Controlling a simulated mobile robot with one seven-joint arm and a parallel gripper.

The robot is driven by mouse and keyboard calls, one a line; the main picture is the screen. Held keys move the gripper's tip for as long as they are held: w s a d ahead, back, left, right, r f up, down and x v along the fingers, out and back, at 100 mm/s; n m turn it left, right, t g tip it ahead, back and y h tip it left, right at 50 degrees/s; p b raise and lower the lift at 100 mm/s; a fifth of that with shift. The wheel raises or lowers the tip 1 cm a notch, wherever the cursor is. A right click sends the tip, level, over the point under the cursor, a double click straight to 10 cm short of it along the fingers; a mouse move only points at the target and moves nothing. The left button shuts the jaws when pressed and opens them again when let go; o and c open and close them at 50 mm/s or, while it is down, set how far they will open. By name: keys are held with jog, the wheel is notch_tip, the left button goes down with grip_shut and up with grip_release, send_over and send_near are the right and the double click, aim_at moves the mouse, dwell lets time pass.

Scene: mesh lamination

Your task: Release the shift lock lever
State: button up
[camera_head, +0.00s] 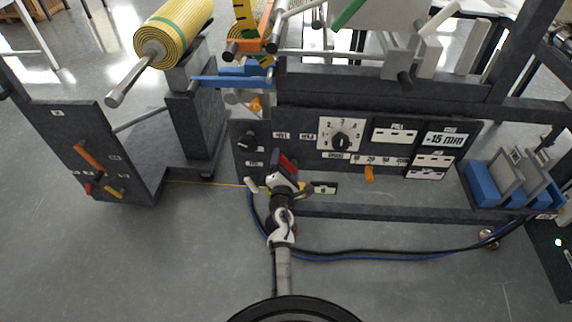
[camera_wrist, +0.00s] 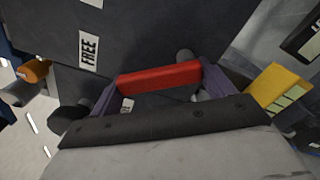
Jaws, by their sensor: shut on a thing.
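A red bar handle (camera_wrist: 160,75), which I take to be the shift lock lever, lies between the two fingers of my gripper (camera_wrist: 158,84) in the wrist view. The fingers are shut on it, one at each end. A dark panel with a "FREE" label (camera_wrist: 89,50) is just beyond it. The lever's base and pivot are hidden.
A numbered dial (camera_head: 341,141) is right of my gripper, and a small black knob (camera_head: 246,141) is left of it. An orange lever (camera_head: 369,174) hangs under the panel. Dark hoses (camera_head: 400,254) lie on the floor. A yellow roll (camera_head: 175,35) stands at upper left.

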jog(key=shift+r, duration=0.15)
jog(key=o, duration=1.3)
jog(key=shift+w, duration=0.1)
jog(key=shift+f, duration=0.2)
